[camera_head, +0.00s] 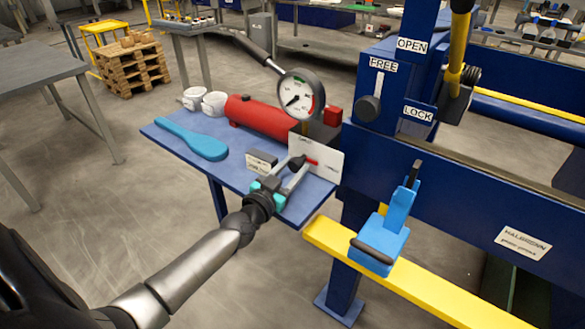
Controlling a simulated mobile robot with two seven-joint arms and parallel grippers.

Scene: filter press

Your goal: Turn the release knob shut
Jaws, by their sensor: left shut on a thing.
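The release knob (297,162) is a small dark knob in front of a white plate (326,163) with a red mark, by the right end of the blue table. My left gripper (291,172) reaches up to it from the front and is shut on it. The fingers cover part of the knob, and its turned position cannot be read. Behind it, a red cylinder (262,117) and a round dial gauge (299,95) stand on the table. My right gripper is not in view.
A pump lever (252,48) slants up left behind the gauge. At right are a press frame with a FREE/LOCK slider (369,106) and a blue clamp (383,239) by a yellow rail (425,289).

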